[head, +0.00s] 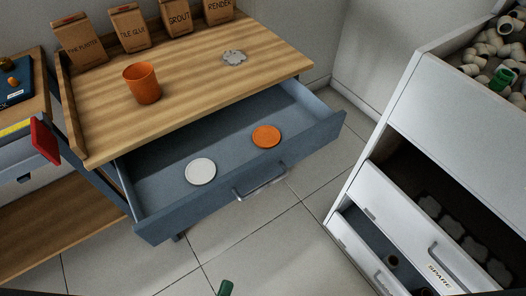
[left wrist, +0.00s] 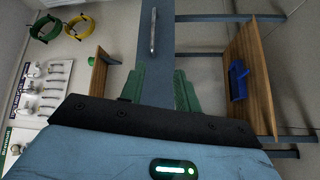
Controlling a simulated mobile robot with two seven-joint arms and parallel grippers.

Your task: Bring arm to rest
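My left gripper (head: 225,287) shows only as a green fingertip at the bottom edge of the head view, in front of the open drawer and apart from it. In the left wrist view its two green fingers (left wrist: 159,74) stand apart with nothing held between them. A blue-grey surface with a metal handle (left wrist: 153,32) lies beyond the fingers. My right gripper is in neither view.
A blue-grey drawer (head: 163,224) stands pulled out under the wooden bench (head: 190,90), with a white disc (head: 200,171) and an orange disc (head: 266,136) inside. An orange cup (head: 142,83) stands on top. A white cabinet (head: 450,120) with open drawers is at right.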

